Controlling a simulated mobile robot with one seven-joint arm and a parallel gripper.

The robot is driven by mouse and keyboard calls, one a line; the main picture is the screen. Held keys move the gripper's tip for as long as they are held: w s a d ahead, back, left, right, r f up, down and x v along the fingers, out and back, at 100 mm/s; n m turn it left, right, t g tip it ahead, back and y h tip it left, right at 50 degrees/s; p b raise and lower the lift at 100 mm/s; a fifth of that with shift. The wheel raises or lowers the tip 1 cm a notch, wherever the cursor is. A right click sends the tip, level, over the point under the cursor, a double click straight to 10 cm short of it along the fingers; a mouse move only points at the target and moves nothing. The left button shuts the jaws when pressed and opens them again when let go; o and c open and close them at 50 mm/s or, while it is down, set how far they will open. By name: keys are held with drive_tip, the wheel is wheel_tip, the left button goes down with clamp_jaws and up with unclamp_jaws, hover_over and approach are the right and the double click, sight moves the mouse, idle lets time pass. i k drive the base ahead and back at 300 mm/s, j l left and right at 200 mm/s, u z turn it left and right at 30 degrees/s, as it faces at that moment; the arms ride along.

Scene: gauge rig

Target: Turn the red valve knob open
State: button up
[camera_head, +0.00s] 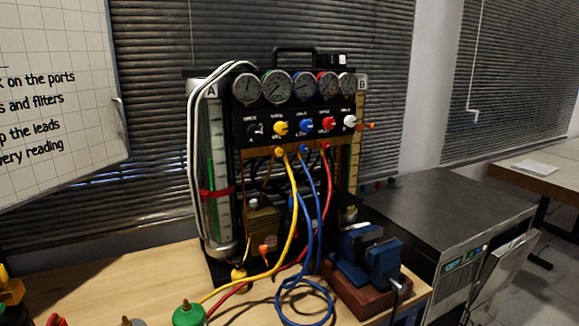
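The red valve knob (328,123) is on the black front panel of the gauge rig (240,130), in the row of coloured knobs below the dials. It sits between the blue knob (305,125) on its left and the white knob (350,121) on its right. The yellow knob (280,128) and a black knob (255,130) are further left. The red knob's front is unobstructed, but its exact turn position is too small to tell. My gripper is not in view.
Yellow, blue and red hoses hang from the panel to the wooden bench (150,285). A blue vise (370,258) stands at the rig's front right. A green-topped item (188,314) is at the front edge. A grey cabinet (440,205) stands right.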

sight(327, 123)
drive_tip(key=i+j+z, duration=0.15)
drive_tip(key=i+z, duration=0.3)
drive_tip(key=i+j+z, duration=0.2)
drive_tip(key=z, duration=0.25)
